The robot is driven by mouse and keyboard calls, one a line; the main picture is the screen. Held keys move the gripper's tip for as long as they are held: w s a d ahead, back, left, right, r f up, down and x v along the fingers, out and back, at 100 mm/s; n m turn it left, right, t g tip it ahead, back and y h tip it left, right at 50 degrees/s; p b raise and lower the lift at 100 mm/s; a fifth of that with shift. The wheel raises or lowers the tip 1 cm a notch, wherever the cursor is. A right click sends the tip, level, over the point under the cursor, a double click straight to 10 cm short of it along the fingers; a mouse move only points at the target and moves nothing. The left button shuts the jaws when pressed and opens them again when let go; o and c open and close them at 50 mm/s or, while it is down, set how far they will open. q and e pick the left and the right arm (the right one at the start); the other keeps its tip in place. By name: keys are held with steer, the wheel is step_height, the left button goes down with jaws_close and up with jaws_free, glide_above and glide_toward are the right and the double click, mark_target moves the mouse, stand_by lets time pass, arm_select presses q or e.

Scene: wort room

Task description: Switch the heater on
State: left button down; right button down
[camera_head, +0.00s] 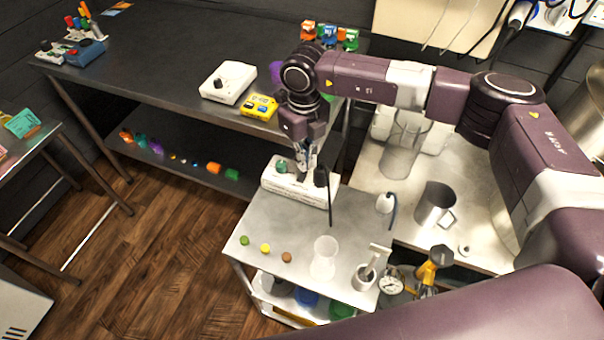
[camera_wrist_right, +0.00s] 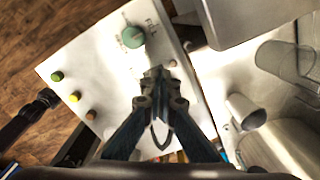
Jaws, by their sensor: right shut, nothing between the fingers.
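A white box (camera_head: 277,185) with a green round knob (camera_head: 281,166) stands at the back of the small metal cart. I cannot tell for sure that it is the heater. In the right wrist view the green knob (camera_wrist_right: 132,37) shows beside dark lettering that looks like "FILL". My right gripper (camera_head: 304,166) points down at the box, to the right of the knob. Its fingers (camera_wrist_right: 157,78) are shut and empty, apart from the knob. I cannot tell whether they touch the box. My left gripper is out of view.
Green, yellow and brown buttons (camera_head: 265,248) and a clear beaker (camera_head: 324,257) are on the cart top (camera_head: 262,219). A metal jug (camera_head: 433,205) stands on the right counter. The floor at left is free.

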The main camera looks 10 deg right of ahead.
steer(key=shift+f+b, duration=0.95)
steer(key=shift+f, duration=0.2)
stand_by(1.0)
steer(key=shift+r, duration=0.1)
steer(key=shift+r+p, duration=1.7)
steer(key=shift+r, duration=1.75)
